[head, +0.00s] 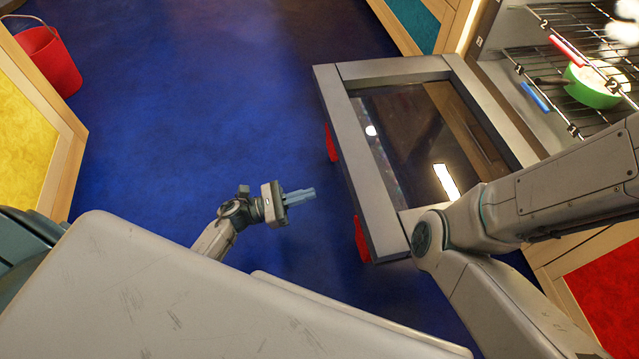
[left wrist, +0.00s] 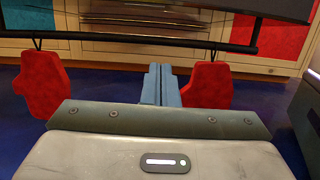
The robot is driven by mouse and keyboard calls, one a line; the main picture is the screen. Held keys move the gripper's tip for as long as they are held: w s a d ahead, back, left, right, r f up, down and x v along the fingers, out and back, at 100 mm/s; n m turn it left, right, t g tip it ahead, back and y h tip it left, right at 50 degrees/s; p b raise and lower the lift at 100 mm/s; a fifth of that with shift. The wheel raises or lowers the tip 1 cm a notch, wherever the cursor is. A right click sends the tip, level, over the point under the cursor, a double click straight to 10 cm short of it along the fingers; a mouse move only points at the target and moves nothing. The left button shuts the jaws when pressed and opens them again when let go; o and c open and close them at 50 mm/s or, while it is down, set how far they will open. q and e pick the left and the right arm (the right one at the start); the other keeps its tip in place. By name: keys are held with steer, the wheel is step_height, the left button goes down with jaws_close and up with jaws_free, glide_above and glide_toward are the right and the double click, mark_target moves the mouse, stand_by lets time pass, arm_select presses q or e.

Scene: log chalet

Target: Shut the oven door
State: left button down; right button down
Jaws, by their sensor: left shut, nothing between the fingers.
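The oven door (head: 353,148) hangs open, folded down flat in front of the oven, with a dark glass pane in a grey frame. Two red mitts (head: 362,238) hang at its outer edge. In the left wrist view a dark handle bar (left wrist: 120,40) runs across, with a red mitt (left wrist: 207,86) on a loop at each side. My left gripper (head: 312,193) is shut and empty, pointing at the door's outer edge, a little apart from it. Its fingers also show in the left wrist view (left wrist: 159,70), between the mitts. My right arm crosses over the door's near corner; its gripper is out of view.
The oven's wire racks (head: 560,45) hold a green pan (head: 592,88). A red bucket (head: 50,60) stands at the upper left beside a yellow-panelled cabinet (head: 28,140). The blue floor (head: 200,110) is clear between that cabinet and the door.

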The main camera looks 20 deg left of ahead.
arm_select(q)
steer(key=w+d+r+b, duration=0.3)
steer(key=w+d+r, duration=0.2)
steer(key=d+r, duration=0.1)
steer(key=shift+d, duration=0.65)
steer(key=shift+r+p, duration=0.15)
steer(key=shift+p, duration=0.15)
